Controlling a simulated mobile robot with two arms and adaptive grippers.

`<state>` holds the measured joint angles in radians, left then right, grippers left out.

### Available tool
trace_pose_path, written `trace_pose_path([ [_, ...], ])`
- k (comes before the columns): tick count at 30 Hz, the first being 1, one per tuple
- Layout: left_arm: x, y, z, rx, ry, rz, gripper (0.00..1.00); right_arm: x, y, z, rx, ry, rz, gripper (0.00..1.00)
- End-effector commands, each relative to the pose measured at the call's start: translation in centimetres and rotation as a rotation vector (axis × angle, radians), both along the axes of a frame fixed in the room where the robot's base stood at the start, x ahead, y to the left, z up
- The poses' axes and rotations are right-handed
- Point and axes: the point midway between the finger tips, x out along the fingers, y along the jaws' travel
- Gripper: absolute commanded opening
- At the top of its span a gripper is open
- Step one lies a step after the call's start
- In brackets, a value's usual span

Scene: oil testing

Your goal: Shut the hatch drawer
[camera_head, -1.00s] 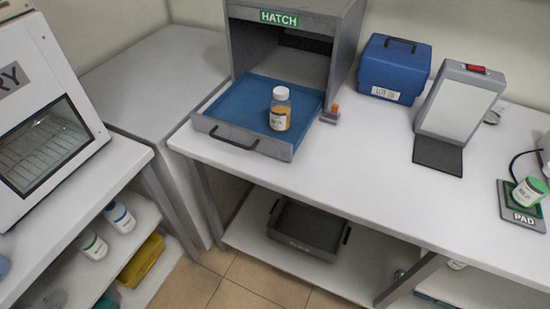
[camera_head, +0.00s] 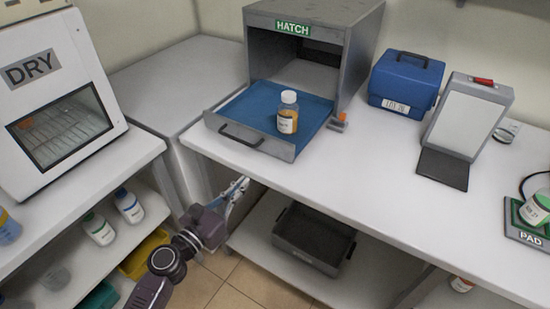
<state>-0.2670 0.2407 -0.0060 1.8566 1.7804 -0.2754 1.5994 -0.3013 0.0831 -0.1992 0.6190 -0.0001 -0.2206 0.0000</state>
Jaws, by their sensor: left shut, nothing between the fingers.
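The hatch (camera_head: 362,60) is a grey box with a green HATCH label, standing at the back of the white bench. Its drawer (camera_head: 245,108) is pulled out toward me, with a blue floor and a grey front with a dark handle (camera_head: 241,137). A bottle (camera_head: 288,112) with a white cap and amber contents stands upright on the drawer floor. My left gripper (camera_head: 241,184) is shut and empty, below and in front of the drawer front, apart from the handle. My right gripper is not in view.
A blue case (camera_head: 406,80) and a grey device with a tilted panel (camera_head: 468,115) stand right of the hatch. A small orange-topped item (camera_head: 340,121) sits beside the drawer. A dark tray (camera_head: 313,238) lies on the shelf below. A DRY oven (camera_head: 55,100) stands at left.

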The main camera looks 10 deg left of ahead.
Motion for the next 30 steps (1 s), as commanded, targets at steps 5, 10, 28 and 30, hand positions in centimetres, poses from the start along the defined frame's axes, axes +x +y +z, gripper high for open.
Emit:
trace_pose_path([
  [5, 2.5, -0.9, 0.3, 0.003, -0.001, 0.000, 0.00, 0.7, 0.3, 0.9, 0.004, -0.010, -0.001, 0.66],
  [10, 5.5, -2.0, 0.2, 0.003, -0.001, 0.000, 0.00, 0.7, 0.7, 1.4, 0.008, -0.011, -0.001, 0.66],
  [28, 12.5, -4.6, -0.1, 0.007, 0.002, -0.001, 0.00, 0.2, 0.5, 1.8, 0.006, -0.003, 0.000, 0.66],
  [30, 12.6, -4.6, -0.1, 0.007, 0.002, -0.001, 0.00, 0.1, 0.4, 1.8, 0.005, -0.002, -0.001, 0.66],
])
